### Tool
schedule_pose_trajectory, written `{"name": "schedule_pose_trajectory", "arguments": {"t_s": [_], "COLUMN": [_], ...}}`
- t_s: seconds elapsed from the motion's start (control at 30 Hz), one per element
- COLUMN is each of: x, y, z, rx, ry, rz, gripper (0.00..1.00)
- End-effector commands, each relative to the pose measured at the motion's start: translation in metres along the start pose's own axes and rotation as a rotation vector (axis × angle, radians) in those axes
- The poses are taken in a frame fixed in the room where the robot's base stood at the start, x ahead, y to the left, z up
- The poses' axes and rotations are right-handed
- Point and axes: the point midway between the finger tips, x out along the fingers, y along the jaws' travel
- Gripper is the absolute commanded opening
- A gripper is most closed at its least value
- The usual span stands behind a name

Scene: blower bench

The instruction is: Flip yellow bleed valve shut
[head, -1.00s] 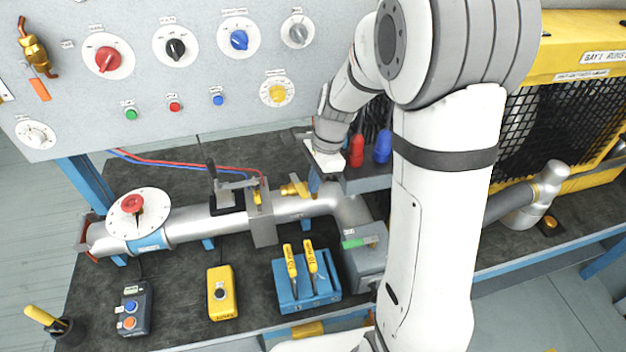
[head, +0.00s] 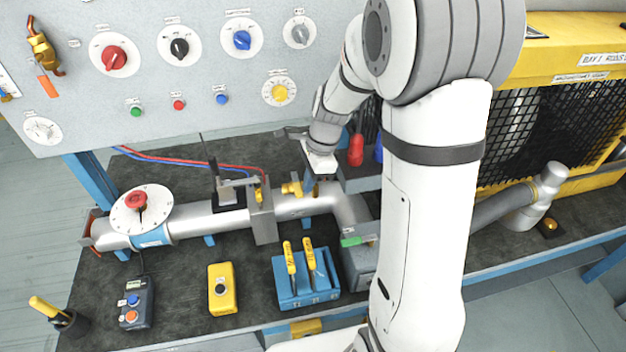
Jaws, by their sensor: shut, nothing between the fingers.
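The yellow bleed valve (head: 292,188) is a small yellow and brass fitting on top of the silver pipe (head: 318,203), just right of the grey flange plate. Its handle is too small in the head view to tell its exact position. My gripper (head: 310,184) is shut and empty. It points down, just right of the valve and close above the pipe. I cannot tell whether it touches the valve. My arm hides part of the pipe's right side.
A lever clamp (head: 231,184) and the grey flange plate (head: 263,218) stand left of the valve. A blue block (head: 289,292) with yellow-handled tools sits in front. The knob panel (head: 200,85) rises behind.

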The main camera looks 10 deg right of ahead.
Motion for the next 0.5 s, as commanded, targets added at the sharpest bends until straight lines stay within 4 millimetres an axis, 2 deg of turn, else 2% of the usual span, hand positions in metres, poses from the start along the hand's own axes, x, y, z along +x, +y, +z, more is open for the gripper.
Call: {"name": "schedule_pose_trajectory", "arguments": {"t_s": [0.27,0.37,0.5], "x": [-0.007,-0.018,-0.041], "y": [-0.005,-0.005,-0.004], "z": [-0.007,-0.006,-0.005], "rx": [0.003,0.003,0.003], "ry": [0.002,0.002,0.002], "rz": [-0.006,-0.006,-0.006], "gripper": [0.0,0.0,0.0]}}
